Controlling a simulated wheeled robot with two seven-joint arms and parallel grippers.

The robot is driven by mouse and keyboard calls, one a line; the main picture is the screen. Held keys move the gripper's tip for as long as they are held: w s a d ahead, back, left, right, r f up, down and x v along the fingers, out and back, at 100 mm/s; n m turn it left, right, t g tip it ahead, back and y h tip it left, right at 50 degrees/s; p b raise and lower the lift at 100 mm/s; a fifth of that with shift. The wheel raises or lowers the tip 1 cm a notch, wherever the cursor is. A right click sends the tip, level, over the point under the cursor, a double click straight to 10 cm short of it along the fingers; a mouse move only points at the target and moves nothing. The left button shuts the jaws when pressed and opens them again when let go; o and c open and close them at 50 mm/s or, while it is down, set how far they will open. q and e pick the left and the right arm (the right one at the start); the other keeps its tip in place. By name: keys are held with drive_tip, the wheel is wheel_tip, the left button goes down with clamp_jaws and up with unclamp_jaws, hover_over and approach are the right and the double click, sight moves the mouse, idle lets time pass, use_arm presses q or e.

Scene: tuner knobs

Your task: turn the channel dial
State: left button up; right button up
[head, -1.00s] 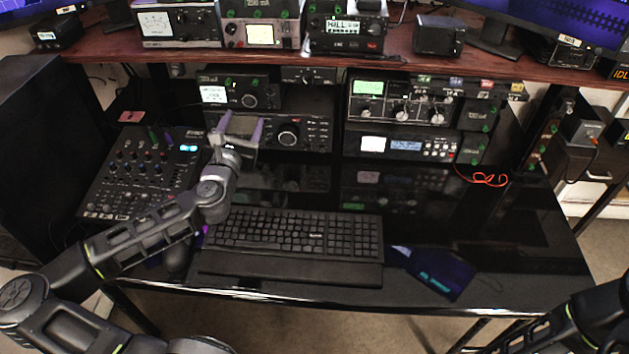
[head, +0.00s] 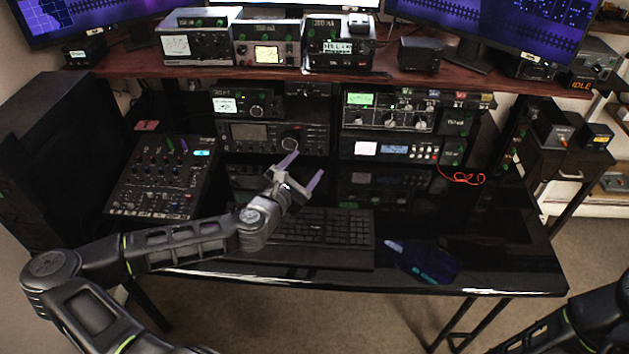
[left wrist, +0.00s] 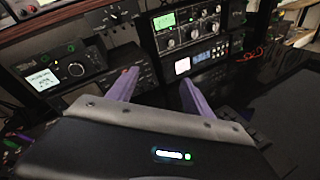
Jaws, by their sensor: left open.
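A black radio (head: 256,137) stands on the desk under the shelf, with a large round dial (head: 291,142) at its right side. Several other units also carry knobs, and I cannot read which is labelled channel. My left gripper (head: 303,168) is open and empty, its two purple fingers pointing up and right, in front of and below that dial, apart from it in the picture. In the left wrist view the open fingers (left wrist: 157,82) point at the equipment, and the left finger covers part of the black radio. My right gripper is out of view; only my right arm shows at lower right.
A knobbed unit with a green display (head: 386,110) sits right of the radio, above a unit with small buttons (head: 390,150). A keyboard (head: 325,228) lies below my left gripper. A mixer (head: 160,177) stands left. The wooden shelf (head: 300,78) overhangs.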

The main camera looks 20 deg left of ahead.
use_arm(q)
drive_tip(key=shift+s+d+f+m+g+h, duration=0.1)
drive_tip(key=shift+s+d+f+m+h, duration=0.15)
drive_tip(key=shift+d, duration=0.35)
drive_tip(key=shift+s+d+f+m+g+h, duration=0.1)
drive_tip(key=shift+d+f+m+h, duration=0.15)
drive_tip(key=shift+d, duration=0.3)
drive_tip(key=shift+s+d+f+m+g+h, duration=0.1)
drive_tip(key=shift+d+f+m, duration=0.1)
drive_tip(key=shift+d+f, duration=0.3)
drive_tip(key=shift+r, duration=0.15)
idle(0.8)
